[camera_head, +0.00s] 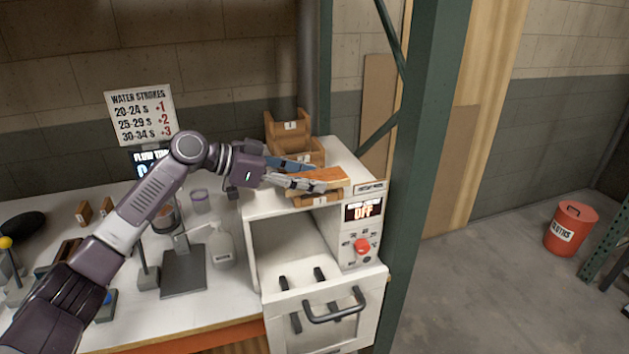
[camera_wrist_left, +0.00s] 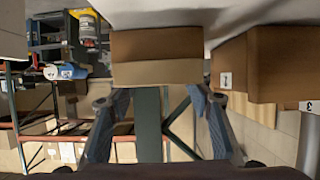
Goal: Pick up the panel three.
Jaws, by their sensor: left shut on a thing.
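My left gripper (camera_head: 308,179) reaches over the top of the white oven-like unit in the head view and is shut on a light wooden panel (camera_head: 333,176). In the left wrist view, its two blue-grey fingers (camera_wrist_left: 158,108) stand either side of the panel's wooden block (camera_wrist_left: 156,62). A wooden piece with a white label (camera_head: 320,201) shows just below the gripper at the unit's front edge. I cannot tell whether it is part of the held panel, and its label is too small to read surely. My right gripper is not in view.
More labelled wooden holders (camera_head: 290,127) stand behind the gripper on the white unit (camera_head: 340,152); one shows close at right in the wrist view (camera_wrist_left: 237,72). The unit's front door (camera_head: 330,325) hangs open. A green post (camera_head: 425,140) rises close to its right.

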